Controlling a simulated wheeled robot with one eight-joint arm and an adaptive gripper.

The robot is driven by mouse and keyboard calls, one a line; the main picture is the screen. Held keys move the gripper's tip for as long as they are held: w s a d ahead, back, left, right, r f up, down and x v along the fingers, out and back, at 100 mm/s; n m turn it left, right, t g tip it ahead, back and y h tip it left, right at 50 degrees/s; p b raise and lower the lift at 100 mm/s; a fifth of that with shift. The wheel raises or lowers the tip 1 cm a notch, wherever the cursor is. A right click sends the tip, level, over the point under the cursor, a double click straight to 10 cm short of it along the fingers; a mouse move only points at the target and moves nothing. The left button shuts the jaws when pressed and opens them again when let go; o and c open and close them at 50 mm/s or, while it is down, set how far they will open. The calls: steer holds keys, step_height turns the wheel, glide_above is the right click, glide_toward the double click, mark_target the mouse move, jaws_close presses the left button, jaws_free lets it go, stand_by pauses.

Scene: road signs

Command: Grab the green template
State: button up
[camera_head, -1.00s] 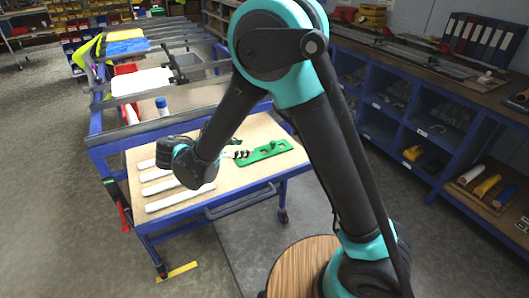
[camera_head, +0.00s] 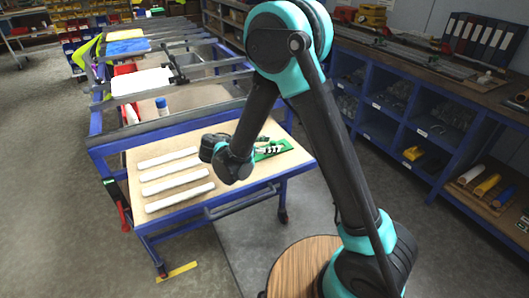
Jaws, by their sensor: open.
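The green template (camera_head: 273,152) lies flat on the light wooden top of the blue-framed table (camera_head: 170,207), near its right side. My arm's wrist covers its left part. My gripper (camera_head: 266,148) is open and over the template, its fingers small and partly hidden by the wrist. I cannot tell whether the fingers touch the template.
Several white strips (camera_head: 178,189) lie side by side on the left of the tabletop. A blue-capped bottle (camera_head: 162,106) stands beyond a dark crossbar. Blue shelving (camera_head: 400,125) stands at the right, apart from the table.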

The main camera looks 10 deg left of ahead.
steer(key=shift+w+d+f, duration=0.15)
steer(key=shift+w+d, duration=0.1)
jaws_close()
stand_by(0.4)
